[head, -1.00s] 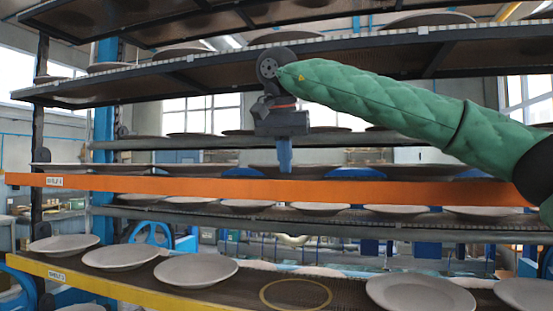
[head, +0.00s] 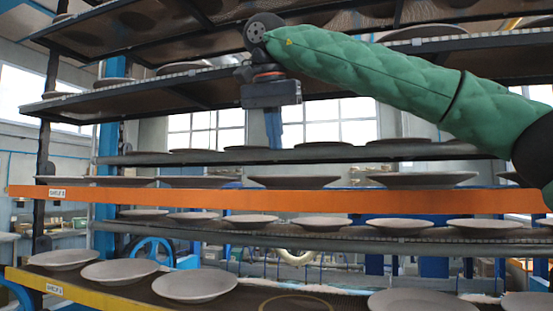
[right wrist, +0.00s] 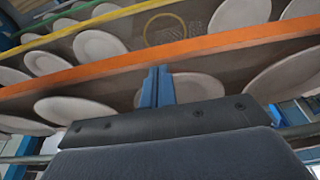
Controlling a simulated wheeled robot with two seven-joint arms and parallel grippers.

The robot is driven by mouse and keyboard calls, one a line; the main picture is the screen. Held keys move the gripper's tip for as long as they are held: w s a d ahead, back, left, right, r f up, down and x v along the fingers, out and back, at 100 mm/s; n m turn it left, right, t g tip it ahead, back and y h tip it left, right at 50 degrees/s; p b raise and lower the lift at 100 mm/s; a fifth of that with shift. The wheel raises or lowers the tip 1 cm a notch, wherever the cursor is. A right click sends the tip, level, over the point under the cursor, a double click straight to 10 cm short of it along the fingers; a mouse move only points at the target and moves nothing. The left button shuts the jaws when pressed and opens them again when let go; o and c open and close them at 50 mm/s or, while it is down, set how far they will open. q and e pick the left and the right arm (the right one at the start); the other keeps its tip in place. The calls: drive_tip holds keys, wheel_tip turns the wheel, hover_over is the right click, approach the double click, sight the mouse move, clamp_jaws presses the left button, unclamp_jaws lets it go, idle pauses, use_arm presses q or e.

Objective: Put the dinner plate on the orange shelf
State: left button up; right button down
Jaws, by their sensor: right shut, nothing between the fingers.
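The orange shelf (head: 300,202) crosses the head view below its middle and bears several grey plates. One plate (head: 293,182) lies flat on it, a little right of and below my right gripper; I cannot tell whether it is the dinner plate. My right gripper (head: 273,147) is shut and empty, its blue fingers pointing down above the orange shelf, apart from the plates. In the right wrist view, the fingers (right wrist: 157,72) overlap a pale plate (right wrist: 190,90) beside the orange edge (right wrist: 100,74). My left gripper is not in view.
A yellow-edged shelf (head: 120,296) below holds several plates and a bare spot with a yellow ring (head: 300,304). Grey-edged shelves with plates lie between and above. An upper shelf (head: 150,87) is close to my right gripper. Shelf posts stand at left.

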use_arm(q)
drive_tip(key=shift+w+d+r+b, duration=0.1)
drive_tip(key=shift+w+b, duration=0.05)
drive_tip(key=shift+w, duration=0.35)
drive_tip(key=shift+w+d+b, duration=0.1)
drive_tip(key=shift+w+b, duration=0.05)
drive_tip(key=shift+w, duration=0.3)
use_arm(e)
drive_tip(key=v, duration=0.3)
drive_tip(key=shift+r, duration=0.15)
drive_tip(key=shift+d, duration=0.1)
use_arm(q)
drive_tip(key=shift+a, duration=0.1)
